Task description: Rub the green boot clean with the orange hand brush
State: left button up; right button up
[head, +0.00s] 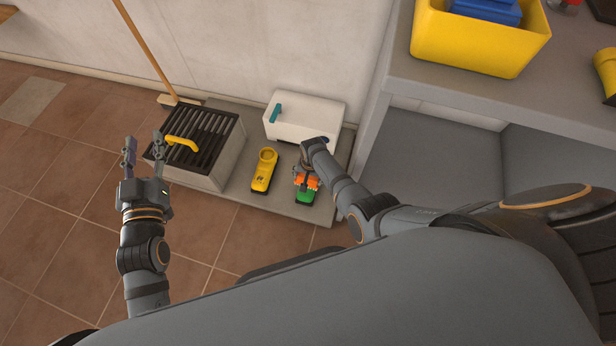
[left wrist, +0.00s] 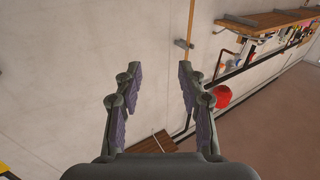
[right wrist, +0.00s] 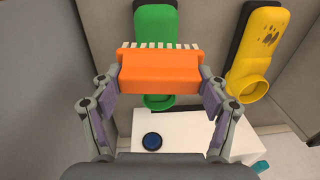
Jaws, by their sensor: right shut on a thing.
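The green boot (head: 304,197) lies on the grey slab, partly hidden by my right gripper and the brush. In the right wrist view the green boot (right wrist: 156,24) shows its shaft opening toward the white box. The orange hand brush (right wrist: 160,73) is held between the fingers of my right gripper (right wrist: 160,90), its white bristles turned toward the boot. The brush (head: 312,182) overlaps the boot in the head view; I cannot tell whether the bristles touch it. My left gripper (head: 143,142) is open and empty, raised left of the grate.
A yellow boot (head: 263,171) with dark marks lies left of the green one. A white box (head: 307,113) stands behind. A grated block (head: 217,135) with a yellow handle-like piece (head: 182,143) is at the left. A grey bench (head: 470,95) bounds the right.

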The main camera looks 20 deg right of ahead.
jog(key=shift+r+p, duration=1.25)
jog(key=shift+p, duration=0.05)
pick_arm(q)
jog(key=s+f+g, duration=0.5)
jog(key=s+f, duration=0.1)
jog(key=f, duration=0.5)
jog(key=s+d+f+g, duration=0.1)
jog(key=s+f+g, duration=0.5)
jog(key=f, duration=0.4)
jog(key=shift+s+d+f+g, duration=0.2)
jog(key=shift+s+f+g, duration=0.15)
jog(key=shift+s, duration=0.45)
